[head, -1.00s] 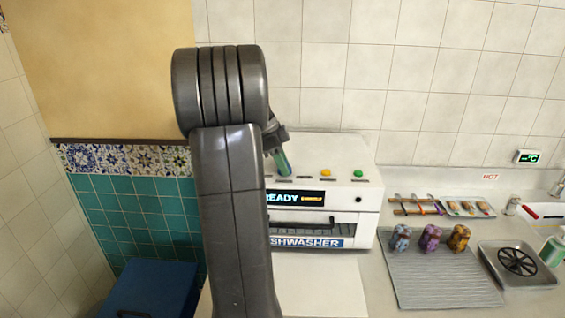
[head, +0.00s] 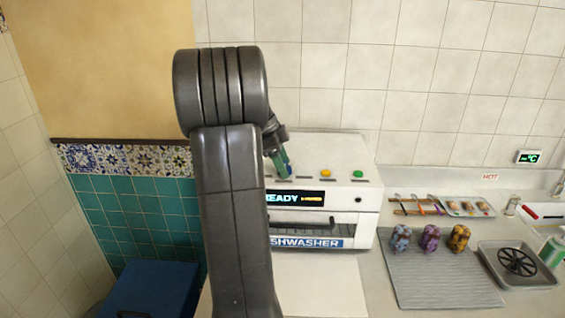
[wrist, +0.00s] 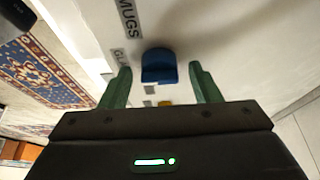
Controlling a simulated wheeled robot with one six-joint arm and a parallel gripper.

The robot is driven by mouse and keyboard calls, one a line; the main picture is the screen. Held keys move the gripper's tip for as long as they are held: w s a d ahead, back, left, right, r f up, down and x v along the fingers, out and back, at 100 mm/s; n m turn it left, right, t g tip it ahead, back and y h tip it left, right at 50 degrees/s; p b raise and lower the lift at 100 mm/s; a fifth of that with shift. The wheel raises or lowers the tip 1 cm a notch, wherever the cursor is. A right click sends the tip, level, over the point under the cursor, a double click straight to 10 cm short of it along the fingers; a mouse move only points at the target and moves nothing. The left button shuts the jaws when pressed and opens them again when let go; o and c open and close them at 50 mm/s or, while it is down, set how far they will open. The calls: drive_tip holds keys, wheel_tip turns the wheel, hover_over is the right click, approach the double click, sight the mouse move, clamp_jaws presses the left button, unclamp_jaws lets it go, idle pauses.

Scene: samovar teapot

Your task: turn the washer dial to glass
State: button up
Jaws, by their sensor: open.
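The blue washer dial (wrist: 158,66) sits on the white top of the dishwasher (head: 318,229). In the wrist view a "MUGS" label (wrist: 129,18) is beside it, and a partly hidden label starting "GLA" (wrist: 121,57) is near the left finger. My gripper (wrist: 160,72) is open, with one green finger on each side of the dial and visible gaps to it. In the head view my gripper (head: 280,163) is low over the dishwasher's top, partly behind my arm, and a bit of blue shows by its fingertips.
The dishwasher also has a yellow button (head: 325,173), a green button (head: 358,173) and a lit display (head: 300,198). To the right, a grey ridged mat (head: 440,275) holds three patterned objects. A tray with a black wheel-shaped rack (head: 517,262) stands beyond.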

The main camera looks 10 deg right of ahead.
drive_tip(key=v, duration=1.3)
drive_tip(key=shift+r, duration=0.4)
drive_tip(key=shift+w, duration=0.1)
drive_tip(key=x, duration=1.4)
drive_tip(key=shift+a, duration=0.15)
drive_tip(key=shift+a, duration=0.1)
